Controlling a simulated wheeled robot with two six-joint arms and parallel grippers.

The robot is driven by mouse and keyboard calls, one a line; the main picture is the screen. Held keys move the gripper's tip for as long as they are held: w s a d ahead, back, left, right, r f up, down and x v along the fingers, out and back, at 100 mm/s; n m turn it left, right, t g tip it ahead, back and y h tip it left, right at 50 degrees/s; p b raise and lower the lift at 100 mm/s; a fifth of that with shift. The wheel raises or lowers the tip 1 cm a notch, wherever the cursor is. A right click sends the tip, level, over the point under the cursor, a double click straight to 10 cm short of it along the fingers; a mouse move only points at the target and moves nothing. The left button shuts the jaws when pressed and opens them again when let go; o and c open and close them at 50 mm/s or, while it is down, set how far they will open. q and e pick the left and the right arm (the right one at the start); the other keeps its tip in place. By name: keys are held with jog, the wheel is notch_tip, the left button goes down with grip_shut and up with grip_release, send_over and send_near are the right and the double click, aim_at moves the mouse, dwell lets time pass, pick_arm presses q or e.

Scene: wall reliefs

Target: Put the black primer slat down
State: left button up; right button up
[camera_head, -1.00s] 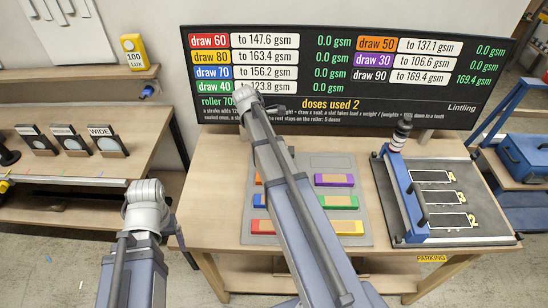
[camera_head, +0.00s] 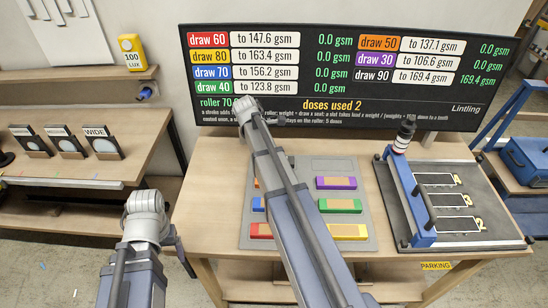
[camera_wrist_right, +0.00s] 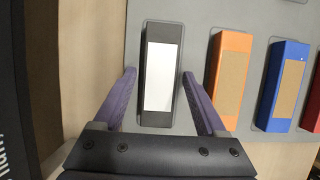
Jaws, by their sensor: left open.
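The black primer slat (camera_wrist_right: 162,70) lies in the grey tray (camera_wrist_right: 205,15) in the right wrist view, a dark block with a pale top patch. My right gripper (camera_wrist_right: 162,78) is open, one purple finger on each side of the slat. I cannot tell whether a finger touches it. In the head view the slat and right gripper are hidden behind my right arm. My left gripper (camera_head: 184,262) hangs low at the table's left side, open and empty, partly hidden by my left arm.
The tray also holds orange (camera_wrist_right: 230,75), blue (camera_wrist_right: 283,85), purple (camera_head: 336,183), green (camera_head: 340,206), yellow (camera_head: 348,231) and red (camera_head: 261,230) slats. A roller stand (camera_head: 470,240) is at right. The scoreboard (camera_head: 340,75) stands behind the table (camera_head: 215,215).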

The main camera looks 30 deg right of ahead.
jog(key=shift+o, duration=0.3)
jog(key=shift+r, duration=0.15)
jog(key=shift+w+a+r+p, duration=0.1)
jog(key=shift+a+r+p, duration=0.05)
jog(key=shift+r+p, duration=0.55)
jog(key=p+v, duration=1)
jog(key=shift+r, duration=0.3)
jog(key=shift+w+a, duration=0.1)
jog(key=shift+a, duration=0.05)
jog(key=s+a+m+t+y, duration=0.1)
jog(key=s+a+m, duration=0.3)
jog(key=s+a, duration=0.5)
jog(key=s+a+f+m+t+y, duration=0.1)
jog(key=s+a+m, duration=0.2)
jog(key=s+a, duration=0.7)
jog(key=a, duration=0.7)
jog(key=shift+a+f+m+y, duration=0.25)
jog(key=shift+f+m+y, duration=0.05)
jog(key=shift+m+y, duration=0.1)
